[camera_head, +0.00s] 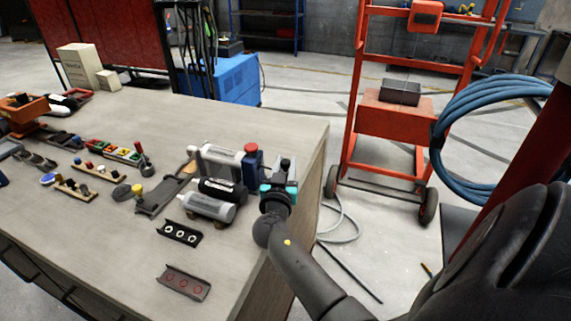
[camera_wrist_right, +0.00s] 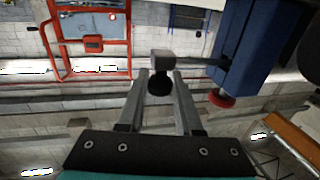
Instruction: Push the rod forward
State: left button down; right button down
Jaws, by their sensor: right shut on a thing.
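The rod (camera_wrist_right: 196,62) is a thin dark bar that comes out of the side of a blue block (camera_wrist_right: 246,55). At its end is a grey knob (camera_wrist_right: 162,59) with a dark round tip. In the wrist view my right gripper (camera_wrist_right: 160,80) is shut on the knob end, with one finger on each side. In the head view the blue block (camera_head: 253,157) with its red cap stands on the bench, and my right gripper (camera_head: 284,170) is just right of it, near the bench edge. The rod is mostly hidden there.
The bench (camera_head: 235,120) carries grey and black cylinders (camera_head: 209,205) left of my gripper, two small dark trays (camera_head: 184,283) in front and several small parts at left. An orange trolley (camera_head: 395,130) and a blue hose (camera_head: 450,115) stand to the right. The bench's back middle is clear.

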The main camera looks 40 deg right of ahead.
dwell(0.9)
jog(key=shift+w+a+f+b, duration=0.2)
jog(key=shift+w+a+b, duration=0.15)
jog(key=shift+w+b, duration=0.4)
jog(key=shift+w+a+r+b, duration=0.2)
jog(key=shift+w+a+b, duration=0.3)
jog(key=shift+b, duration=0.35)
jog(key=shift+w, duration=0.1)
jog(key=c, duration=0.6)
grip_release()
jog(key=shift+d, duration=0.1)
